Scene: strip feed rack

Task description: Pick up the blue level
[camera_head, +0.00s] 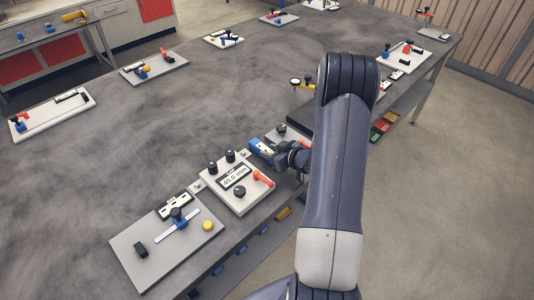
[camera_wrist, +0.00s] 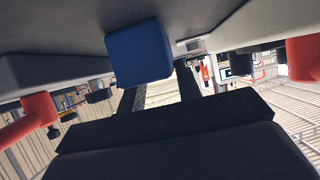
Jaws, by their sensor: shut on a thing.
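The blue level (camera_head: 261,146) shows in the head view at the front edge of the table, just right of the white gap panel. It is blue with a pale face. My gripper (camera_head: 282,157) is at its right end and is shut on it. In the wrist view a blue block (camera_wrist: 140,54), which looks like the level's end, fills the upper middle. I cannot tell whether the level is clear of the surface.
The white panel (camera_head: 218,194) with black knobs, a red handle and a "40.0 mm" readout stands close to my gripper's left. A grey board (camera_head: 147,240) with small parts lies nearer the front left. More boards line the far edges. The middle of the table (camera_head: 180,115) is clear.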

